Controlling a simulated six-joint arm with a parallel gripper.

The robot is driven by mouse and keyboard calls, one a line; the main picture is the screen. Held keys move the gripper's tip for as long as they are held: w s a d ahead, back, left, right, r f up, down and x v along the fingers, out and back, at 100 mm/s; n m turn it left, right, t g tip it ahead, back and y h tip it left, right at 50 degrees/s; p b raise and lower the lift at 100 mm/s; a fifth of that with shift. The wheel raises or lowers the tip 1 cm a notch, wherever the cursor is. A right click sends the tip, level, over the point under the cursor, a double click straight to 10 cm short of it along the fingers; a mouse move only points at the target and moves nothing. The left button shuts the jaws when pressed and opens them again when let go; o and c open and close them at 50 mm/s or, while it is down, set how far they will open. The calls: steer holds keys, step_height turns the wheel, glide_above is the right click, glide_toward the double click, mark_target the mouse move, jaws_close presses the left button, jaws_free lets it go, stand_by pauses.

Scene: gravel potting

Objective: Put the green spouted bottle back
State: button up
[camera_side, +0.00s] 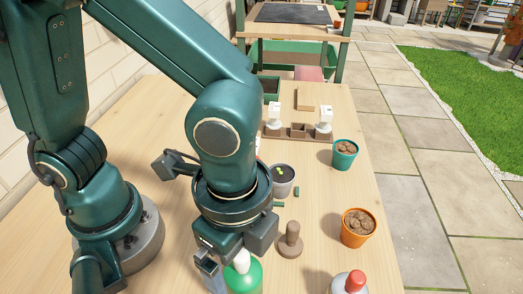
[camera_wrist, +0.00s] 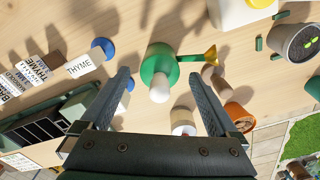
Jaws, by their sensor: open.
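An orange pot (camera_side: 357,228), a teal pot (camera_side: 345,154) and a grey pot with a seedling (camera_side: 283,181) stand to the right. A wooden tamper (camera_side: 290,243) and a red-capped container (camera_side: 349,283) are close by.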

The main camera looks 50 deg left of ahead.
step_height(320, 180, up, 10)
steer(key=shift+r, duration=0.15)
steer(key=w+a+f+n+t, duration=0.1)
steer(key=w+a+n+t, duration=0.2)
steer(key=a+n, duration=1.1)
steer(key=shift+w+a+f+t, duration=0.2)
steer(key=shift+a+f+t, duration=0.05)
steer(key=shift+a+t, duration=0.95)
steer(key=shift+d, duration=0.15)
